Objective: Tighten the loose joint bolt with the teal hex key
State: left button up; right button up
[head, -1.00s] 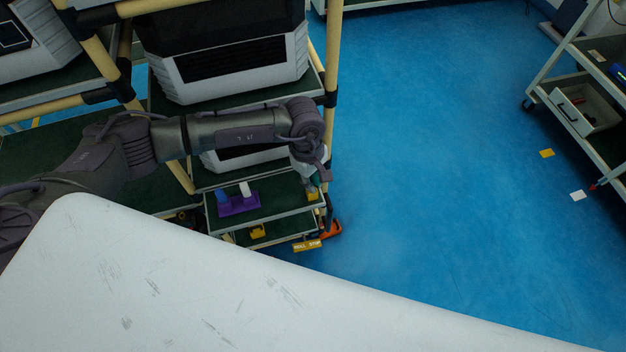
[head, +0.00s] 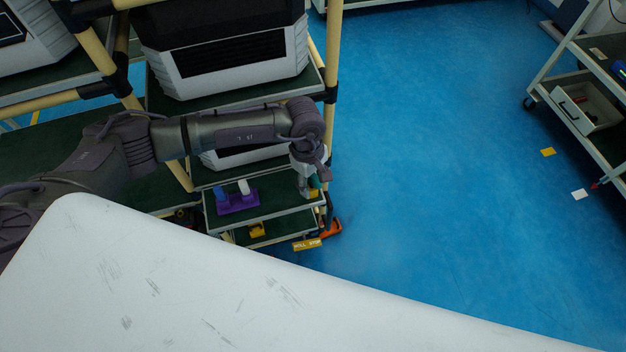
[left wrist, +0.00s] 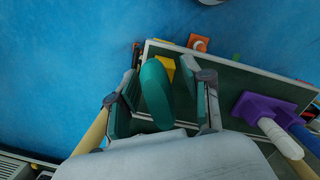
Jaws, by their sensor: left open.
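The teal hex key's rounded handle (left wrist: 156,92) stands between the two fingers of my left gripper (left wrist: 162,84) in the left wrist view. The fingers are open, with a gap visible on the right side of the handle. A yellow block (left wrist: 165,66) shows just behind the handle. In the head view my left gripper (head: 309,187) points down over the right end of the small cart shelf, and a bit of the teal handle (head: 315,182) shows beside it. The key's lower part is hidden. I cannot make out the loose joint bolt. My right gripper is not in view.
A purple holder (head: 238,208) with a blue and a white handle stands left on the same shelf (head: 285,222). A yellow rack post (head: 333,60) rises close to my wrist. An orange item (head: 330,229) lies below. Blue floor (head: 430,150) is clear to the right.

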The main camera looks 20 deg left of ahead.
pick_arm(q)
jog(key=r, duration=0.4)
jog(key=a+r, duration=0.1)
jog(key=r, duration=0.7)
jog(key=shift+w+a, duration=0.15)
jog(key=shift+w, duration=0.15)
